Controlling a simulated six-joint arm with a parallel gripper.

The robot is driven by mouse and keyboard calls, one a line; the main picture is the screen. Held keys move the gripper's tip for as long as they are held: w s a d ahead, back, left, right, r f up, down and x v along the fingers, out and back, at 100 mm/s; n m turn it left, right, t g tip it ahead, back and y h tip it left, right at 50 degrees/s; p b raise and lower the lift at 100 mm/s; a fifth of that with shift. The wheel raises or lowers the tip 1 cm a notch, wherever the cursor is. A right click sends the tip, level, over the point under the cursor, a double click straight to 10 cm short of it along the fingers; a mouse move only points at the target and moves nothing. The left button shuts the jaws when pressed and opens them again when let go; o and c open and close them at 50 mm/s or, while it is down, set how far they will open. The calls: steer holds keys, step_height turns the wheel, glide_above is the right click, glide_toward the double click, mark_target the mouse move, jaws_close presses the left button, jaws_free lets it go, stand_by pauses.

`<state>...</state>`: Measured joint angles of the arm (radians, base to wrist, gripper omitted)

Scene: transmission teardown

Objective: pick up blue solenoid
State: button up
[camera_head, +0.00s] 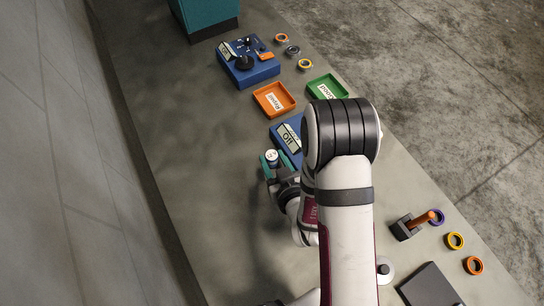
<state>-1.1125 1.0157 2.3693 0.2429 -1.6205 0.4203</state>
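A small cylinder with a pale, metallic top (271,155) is at the fingertips of my gripper (274,161), left of the blue device marked "Off". It may be the solenoid, but its side is mostly hidden and I cannot make out a blue colour. The teal fingertips stand on either side of it. I cannot tell whether they press on it or whether it rests on the table.
The blue "Off" device (288,143) stands close to my gripper, partly behind my arm. Orange (272,99) and green (326,88) labelled trays, a blue instrument (246,64) and several rings lie along the right side. A dark block (429,286) is at lower right. The table's left is clear.

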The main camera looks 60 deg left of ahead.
jaws_close()
